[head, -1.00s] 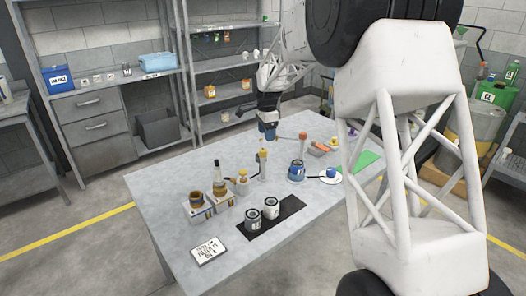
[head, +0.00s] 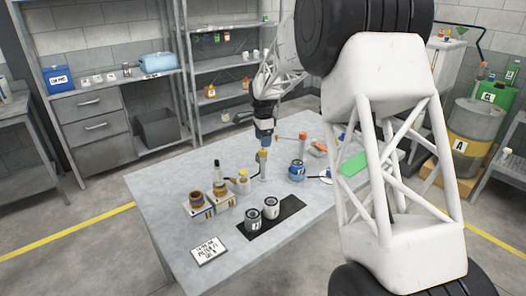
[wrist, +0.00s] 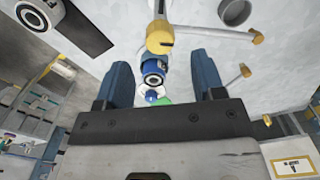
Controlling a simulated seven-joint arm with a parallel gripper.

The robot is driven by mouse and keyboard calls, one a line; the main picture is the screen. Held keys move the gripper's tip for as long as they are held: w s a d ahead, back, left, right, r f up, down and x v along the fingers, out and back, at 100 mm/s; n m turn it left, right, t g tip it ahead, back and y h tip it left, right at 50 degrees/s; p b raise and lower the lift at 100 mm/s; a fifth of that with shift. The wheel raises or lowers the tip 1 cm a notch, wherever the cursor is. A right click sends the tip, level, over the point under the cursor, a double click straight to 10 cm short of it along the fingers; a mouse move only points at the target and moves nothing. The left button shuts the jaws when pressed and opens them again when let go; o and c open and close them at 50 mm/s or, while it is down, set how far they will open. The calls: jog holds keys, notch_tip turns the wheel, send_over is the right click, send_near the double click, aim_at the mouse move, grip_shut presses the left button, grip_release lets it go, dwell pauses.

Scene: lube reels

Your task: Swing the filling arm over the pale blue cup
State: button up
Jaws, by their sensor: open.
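My gripper (head: 264,140) is open, pointing down just above and behind a post with a yellow top (head: 263,155). In the wrist view the yellow top (wrist: 160,38) shows just beyond the fingers (wrist: 162,85), not between them. A thin rod with a yellow tip (wrist: 257,38) runs right from it. This looks like the filling arm. A blue container (head: 297,168) with a paler lower part stands right of the post; it may be the pale blue cup. It also shows between the fingers in the wrist view (wrist: 153,68), lower down.
A post with an orange top (head: 303,136) stands behind the blue container. Two cans (head: 271,207) stand on a black mat in front.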

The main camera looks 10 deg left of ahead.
aim_at(263, 150)
jog(key=shift+f, duration=2.85)
jog(key=shift+c, duration=0.4)
grip_shut()
